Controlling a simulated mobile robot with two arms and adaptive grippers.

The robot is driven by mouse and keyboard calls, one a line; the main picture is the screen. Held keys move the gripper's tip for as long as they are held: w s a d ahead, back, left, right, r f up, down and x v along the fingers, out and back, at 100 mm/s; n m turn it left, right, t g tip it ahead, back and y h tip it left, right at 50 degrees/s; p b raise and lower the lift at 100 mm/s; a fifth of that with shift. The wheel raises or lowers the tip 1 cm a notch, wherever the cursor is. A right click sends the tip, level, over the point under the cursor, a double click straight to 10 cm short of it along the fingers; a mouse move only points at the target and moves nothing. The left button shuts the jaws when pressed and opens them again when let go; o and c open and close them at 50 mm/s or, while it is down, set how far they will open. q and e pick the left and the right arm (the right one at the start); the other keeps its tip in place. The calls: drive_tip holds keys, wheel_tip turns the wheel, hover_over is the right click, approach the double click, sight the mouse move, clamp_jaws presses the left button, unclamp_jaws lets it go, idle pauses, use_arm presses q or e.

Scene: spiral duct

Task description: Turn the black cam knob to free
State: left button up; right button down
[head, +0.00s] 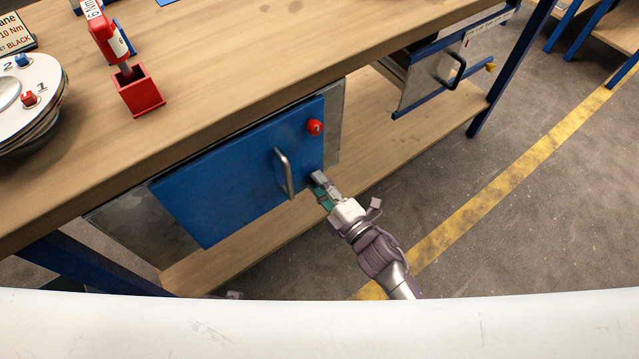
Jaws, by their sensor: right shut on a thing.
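The blue door (232,178) of a metal cabinet under the workbench carries a grey handle (284,173) and a red knob (315,127) near its upper right corner. My right gripper (319,183) is at the door's lower right edge, below the red knob. Its fingers are shut at the spot where the black cam knob sits, and they hide it. I cannot see which way the knob points.
On the wooden bench top (250,65) stand a red block holder (138,92) with a red tool (106,35) and a round white flange (22,95). A second cabinet with a black handle (456,70) hangs at right. The floor (500,235) is clear.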

drive_tip(key=c, duration=0.9)
unclamp_jaws()
drive_tip(key=v, duration=1.2)
drive_tip(key=shift+f, duration=0.1)
